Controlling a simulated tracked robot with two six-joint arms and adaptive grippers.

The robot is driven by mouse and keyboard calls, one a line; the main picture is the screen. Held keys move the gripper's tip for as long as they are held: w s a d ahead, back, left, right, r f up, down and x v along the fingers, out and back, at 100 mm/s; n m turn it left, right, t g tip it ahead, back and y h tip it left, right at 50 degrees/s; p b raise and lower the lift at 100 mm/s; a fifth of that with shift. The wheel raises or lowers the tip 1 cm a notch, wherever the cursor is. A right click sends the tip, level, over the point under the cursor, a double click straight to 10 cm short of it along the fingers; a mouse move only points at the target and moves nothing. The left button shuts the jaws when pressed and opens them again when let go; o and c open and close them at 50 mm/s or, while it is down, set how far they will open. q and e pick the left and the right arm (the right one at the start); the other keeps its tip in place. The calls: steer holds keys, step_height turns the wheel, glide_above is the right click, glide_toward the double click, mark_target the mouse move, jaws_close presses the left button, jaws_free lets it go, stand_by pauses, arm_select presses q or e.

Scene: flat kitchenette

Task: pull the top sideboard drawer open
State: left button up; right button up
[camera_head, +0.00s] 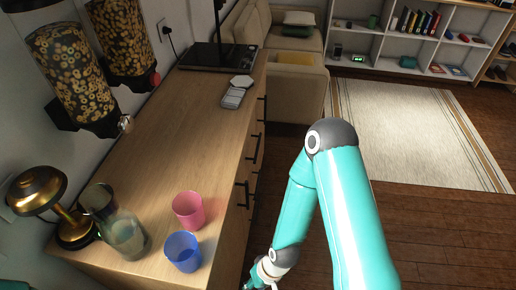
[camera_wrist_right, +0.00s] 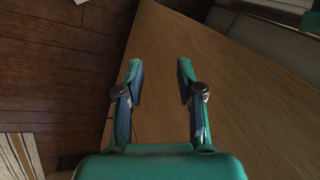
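The wooden sideboard (camera_head: 165,125) runs away from me along the left wall, its front facing right. Dark bar handles show along that front: a far one (camera_head: 265,108), a middle one (camera_head: 254,148) and a near one (camera_head: 243,195). The drawer faces are seen too edge-on to tell the top drawer or any gap. My right gripper (camera_wrist_right: 160,80) is open and empty, with a plain wooden surface behind its fingers; no handle shows between them. In the head view only part of it (camera_head: 260,284) shows, low beside the sideboard's near front. My left gripper is out of view.
A pink cup (camera_head: 188,210), a blue cup (camera_head: 182,252), a glass pitcher (camera_head: 124,235) and a brass lamp (camera_head: 50,205) stand on the near top. Cereal dispensers (camera_head: 72,75) hang at the wall. Open floor (camera_head: 435,235) lies right of the sideboard, with a rug (camera_head: 405,130) beyond.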

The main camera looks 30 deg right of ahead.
steer(key=m+t+y+b, duration=0.6)
steer(key=m+t+b, duration=0.8)
steer(key=b, duration=1.7)
glide_toward(258, 146)
steer(key=w+a+n+t, duration=0.1)
steer(key=w+a, duration=0.1)
steer(key=w+a+n+t+b, duration=0.1)
steer(key=w+a, duration=0.1)
steer(key=w, duration=0.1)
steer(key=w+a+f+n+b, duration=0.1)
steer(key=w, duration=0.2)
steer(key=shift+w+a+t, duration=0.1)
steer(key=shift+a+t, duration=0.3)
